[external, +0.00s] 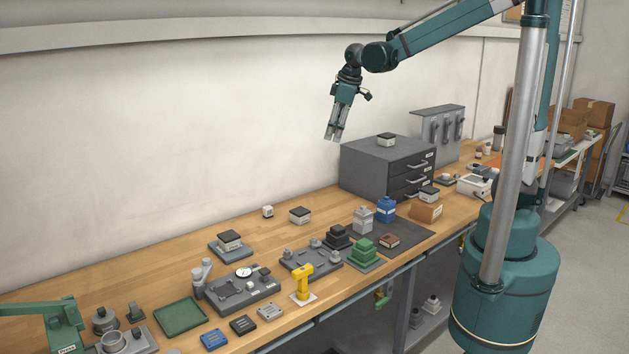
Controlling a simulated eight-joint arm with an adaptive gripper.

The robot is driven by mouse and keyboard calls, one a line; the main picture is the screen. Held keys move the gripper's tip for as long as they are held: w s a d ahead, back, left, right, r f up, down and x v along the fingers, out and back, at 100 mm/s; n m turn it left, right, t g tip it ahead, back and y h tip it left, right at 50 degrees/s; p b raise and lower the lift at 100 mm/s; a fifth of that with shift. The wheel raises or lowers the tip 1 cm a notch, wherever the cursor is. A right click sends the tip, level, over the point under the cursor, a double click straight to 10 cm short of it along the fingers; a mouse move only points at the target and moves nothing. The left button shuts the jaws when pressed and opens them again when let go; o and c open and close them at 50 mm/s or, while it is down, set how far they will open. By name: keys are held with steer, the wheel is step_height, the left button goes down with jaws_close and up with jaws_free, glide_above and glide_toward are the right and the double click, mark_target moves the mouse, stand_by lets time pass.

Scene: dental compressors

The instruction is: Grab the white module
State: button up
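Several white modules with dark tops are in the external view, and I cannot tell which one the task names. One white module (300,216) lies on the bare wooden bench, and another white module (229,241) sits on a dark grey plate. A third white module (386,141) is on top of the grey drawer cabinet, and one more white module (428,196) rests on an orange-brown block. My gripper (334,137) hangs in the air above the bench, left of the cabinet, fingers pointing down. Its fingers look apart, with nothing between them.
The grey drawer cabinet (372,172) stands against the wall. A small white cube (268,211) is on the bench (150,272). Blue and grey bottles, a yellow tool (303,281), green blocks (363,251) and a green tray (180,315) crowd the front. The back left is clear.

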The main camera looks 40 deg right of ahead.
steer(key=w+a+f+n+g, duration=0.2)
steer(key=w+a+f+n, duration=0.3)
steer(key=w+a+f, duration=0.55)
steer(key=n+g+b, duration=0.1)
steer(key=n+b, duration=0.1)
steer(key=n, duration=0.2)
glide_above(268, 207)
steer(key=shift+h, duration=0.3)
steer(key=f, duration=1)
steer(key=d+f, duration=0.1)
steer(key=f, duration=0.5)
steer(key=shift+s+f, duration=0.1)
steer(key=shift+s, duration=0.05)
steer(key=shift+a+f+g, duration=0.3)
steer(key=shift+a+f, duration=0.05)
steer(key=shift+f, duration=0.25)
steer(key=shift+f, duration=1.3)
steer(key=shift+p, duration=0.3)
steer(key=shift+w+a+f, duration=0.1)
steer(key=shift+w+f, duration=0.05)
steer(key=shift+f, duration=1.15)
steer(key=shift+w+a+f, duration=0.1)
steer(key=shift+f, duration=1.2)
steer(key=c, duration=1)
